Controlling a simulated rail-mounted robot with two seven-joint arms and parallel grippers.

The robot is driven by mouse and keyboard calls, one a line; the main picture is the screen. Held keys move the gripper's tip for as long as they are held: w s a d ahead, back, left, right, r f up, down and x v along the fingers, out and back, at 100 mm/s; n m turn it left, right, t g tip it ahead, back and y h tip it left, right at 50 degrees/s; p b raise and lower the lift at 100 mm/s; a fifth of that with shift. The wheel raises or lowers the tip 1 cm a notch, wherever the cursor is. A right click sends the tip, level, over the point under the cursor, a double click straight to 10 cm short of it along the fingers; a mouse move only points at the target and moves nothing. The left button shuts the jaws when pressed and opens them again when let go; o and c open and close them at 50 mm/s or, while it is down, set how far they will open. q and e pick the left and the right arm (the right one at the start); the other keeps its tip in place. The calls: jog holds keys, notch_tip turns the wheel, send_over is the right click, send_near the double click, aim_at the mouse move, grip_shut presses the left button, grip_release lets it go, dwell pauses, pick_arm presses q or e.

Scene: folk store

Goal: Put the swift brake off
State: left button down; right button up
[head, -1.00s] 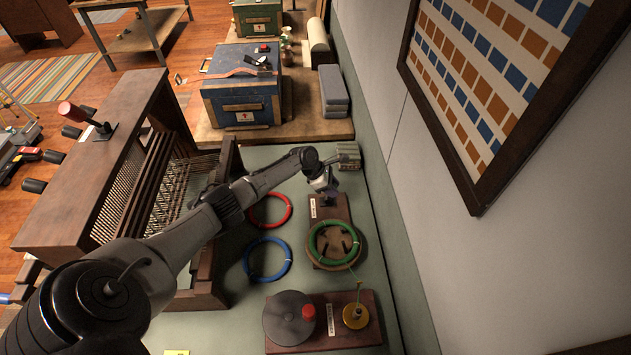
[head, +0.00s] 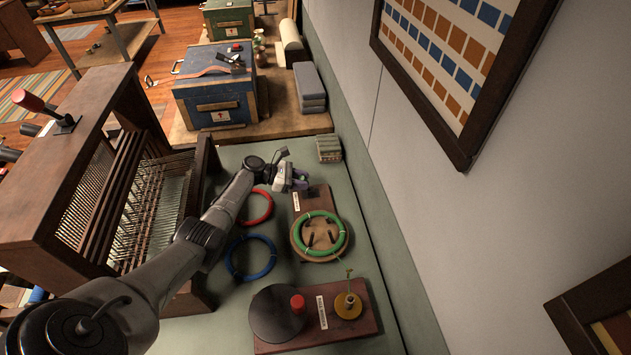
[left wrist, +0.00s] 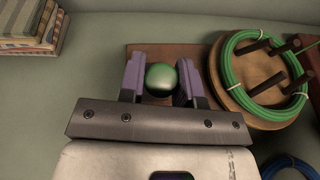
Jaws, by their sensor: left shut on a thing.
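The swift (head: 319,252) is a round wooden disc with upright pegs and a green ring of yarn (head: 341,238) around them, on a brown wooden base (head: 314,203) with a white label. It also shows at the right of the left wrist view (left wrist: 240,98). The brake's round green knob (left wrist: 161,78) stands over the brown base, between the purple fingers of my left gripper (left wrist: 163,82). The gripper is shut on this knob; in the head view it (head: 300,180) is at the far end of the base. The knob's lower part is hidden. My right gripper is out of view.
Red (head: 257,219) and blue (head: 268,264) rings lie on the green bench left of the swift. A winder with a dark disc (head: 276,316) and a brass spool (head: 347,308) stands nearer. A small stack (head: 329,148) lies behind. A wooden loom (head: 75,190) stands left, the wall right.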

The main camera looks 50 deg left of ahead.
pick_arm(q)
jog(key=shift+r, duration=0.1)
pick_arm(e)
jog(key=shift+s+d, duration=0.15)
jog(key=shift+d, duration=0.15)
pick_arm(q)
jog(key=c, duration=0.8)
grip_release()
notch_tip(320, 180, up, 4)
jog(key=shift+r+p, duration=0.1)
jog(key=shift+p, duration=0.95)
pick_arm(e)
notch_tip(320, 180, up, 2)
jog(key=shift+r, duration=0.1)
pick_arm(q)
jog(key=w+d+r+p, duration=0.1)
jog(key=d+r, duration=0.2)
jog(key=d, duration=0.2)
jog(key=w+d+r+p, duration=0.1)
jog(key=d+r+p, duration=0.1)
jog(key=d, duration=0.4)
jog(key=shift+w+d+r, duration=0.15)
jog(key=shift+r, duration=0.65)
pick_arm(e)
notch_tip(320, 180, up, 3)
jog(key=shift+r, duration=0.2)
